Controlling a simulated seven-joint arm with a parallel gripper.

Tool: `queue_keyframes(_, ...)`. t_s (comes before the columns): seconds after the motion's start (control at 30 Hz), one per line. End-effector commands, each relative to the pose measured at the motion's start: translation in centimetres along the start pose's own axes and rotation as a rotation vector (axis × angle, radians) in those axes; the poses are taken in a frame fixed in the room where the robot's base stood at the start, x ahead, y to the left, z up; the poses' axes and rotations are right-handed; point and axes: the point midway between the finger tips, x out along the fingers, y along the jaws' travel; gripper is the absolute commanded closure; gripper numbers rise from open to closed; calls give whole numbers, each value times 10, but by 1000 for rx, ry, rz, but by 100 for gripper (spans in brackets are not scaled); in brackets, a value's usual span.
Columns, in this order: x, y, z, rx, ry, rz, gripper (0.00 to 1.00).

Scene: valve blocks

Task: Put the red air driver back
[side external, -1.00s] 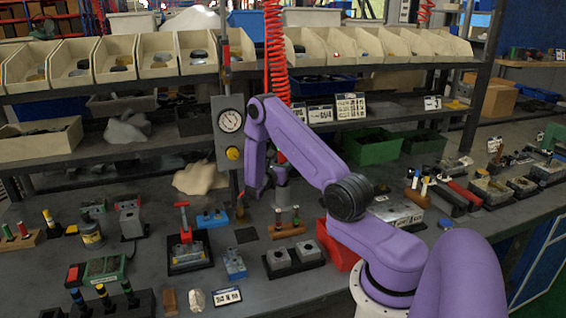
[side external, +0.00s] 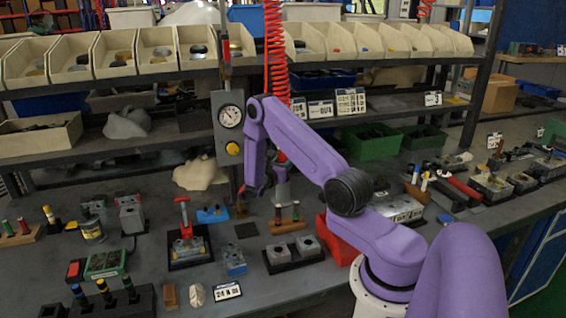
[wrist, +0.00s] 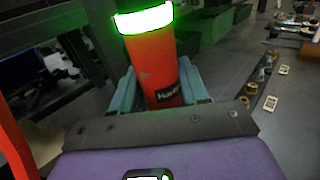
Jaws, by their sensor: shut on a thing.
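The red air driver (wrist: 160,72) is a red-orange cylinder with a black label and a glowing green ring. In the wrist view it stands between the two blue-grey fingers of my gripper (wrist: 160,97), which is shut on it. Its upper end runs out of the top of that view. In the side view my gripper (side external: 264,188) hangs low over the back of the bench, beside the gauge post, below a red coiled hose (side external: 276,70). The driver's body is not clear there. I cannot tell whether it touches anything else.
A gauge panel (side external: 231,130) on a post stands just left of my gripper. Valve blocks and a red-handled fixture (side external: 186,240) stand on the bench in front. A wooden peg rack (side external: 287,226) is close below.

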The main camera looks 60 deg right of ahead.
Motion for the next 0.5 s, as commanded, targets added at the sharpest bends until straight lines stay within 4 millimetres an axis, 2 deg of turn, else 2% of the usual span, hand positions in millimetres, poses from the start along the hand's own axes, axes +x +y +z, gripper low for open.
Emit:
queue_keyframes(0.07, 0, 0, 2, 3, -5, 0, 100)
queue_keyframes(0.1, 0, 0, 2, 3, -5, 0, 49)
queue_keyframes(0.17, 0, 0, 1, 2, -4, 0, 29)
queue_keyframes(0.2, 0, 0, 1, 2, -4, 0, 26)
queue_keyframes(0.5, -2, 0, -1, -2, 3, 1, 26)
